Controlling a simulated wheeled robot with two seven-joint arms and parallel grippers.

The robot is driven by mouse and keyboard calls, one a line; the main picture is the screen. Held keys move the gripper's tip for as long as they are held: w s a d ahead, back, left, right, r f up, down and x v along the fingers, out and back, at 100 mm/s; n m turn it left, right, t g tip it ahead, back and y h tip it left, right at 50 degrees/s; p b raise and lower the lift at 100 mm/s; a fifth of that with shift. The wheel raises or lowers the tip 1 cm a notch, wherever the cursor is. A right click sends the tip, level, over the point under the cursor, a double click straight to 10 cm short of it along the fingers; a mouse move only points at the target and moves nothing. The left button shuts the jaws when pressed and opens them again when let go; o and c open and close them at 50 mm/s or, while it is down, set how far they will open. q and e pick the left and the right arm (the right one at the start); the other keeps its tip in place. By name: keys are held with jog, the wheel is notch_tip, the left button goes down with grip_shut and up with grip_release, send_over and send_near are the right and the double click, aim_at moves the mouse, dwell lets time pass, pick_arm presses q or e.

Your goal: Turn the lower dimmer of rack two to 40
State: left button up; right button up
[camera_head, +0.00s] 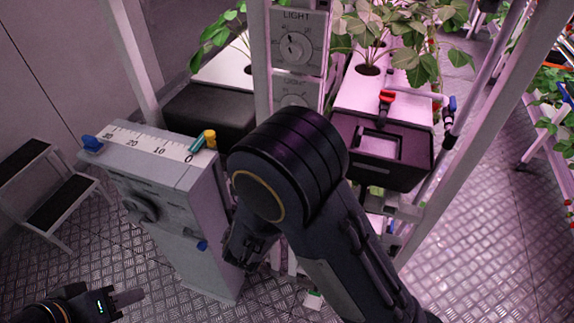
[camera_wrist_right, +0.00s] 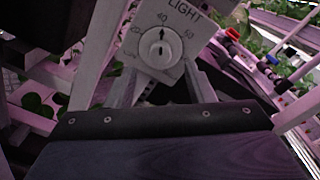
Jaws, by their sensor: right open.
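A light dimmer (camera_wrist_right: 160,46) shows in the right wrist view, a round white knob on a grey plate labelled LIGHT. Its dark pointer points up at the 40 mark, between 20 and 60. My right gripper (camera_wrist_right: 164,76) is open, its two grey fingers spread on either side below the knob; I see no contact. In the head view, the upper dial (camera_head: 296,47) on the rack post is in full view. My left gripper (camera_head: 128,297) is at the lower left, apart from everything.
A grey cabinet (camera_head: 205,200) with a numbered scale (camera_head: 150,142) stands to the left. A step stool (camera_head: 50,205) is at the far left. A black box (camera_head: 415,175) and a red-handled valve (camera_head: 387,97) are right of my right arm. Metal rack posts stand close by.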

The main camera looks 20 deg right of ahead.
jog(key=v, duration=0.3)
dwell(0.5)
jog(key=s+d+f+m+g+y, duration=0.2)
jog(key=s+d+m+g+y, duration=0.1)
jog(key=s+d+m+g, duration=1.45)
jog(key=s+a+r+m+t+y, duration=0.2)
jog(key=a+r+m+t+y, duration=0.1)
jog(key=m, duration=0.7)
jog(key=s+a+r+m+t+y, duration=0.1)
jog(key=a+r+m+t+y, duration=0.2)
jog(key=m+y, duration=0.4)
jog(key=a+m+t, duration=0.1)
jog(key=m+t, duration=0.1)
jog(key=m, duration=0.1)
jog(key=shift+s+r+m+y, duration=0.2)
jog(key=shift+s+m+y, duration=0.1)
jog(key=shift+s+m, duration=0.05)
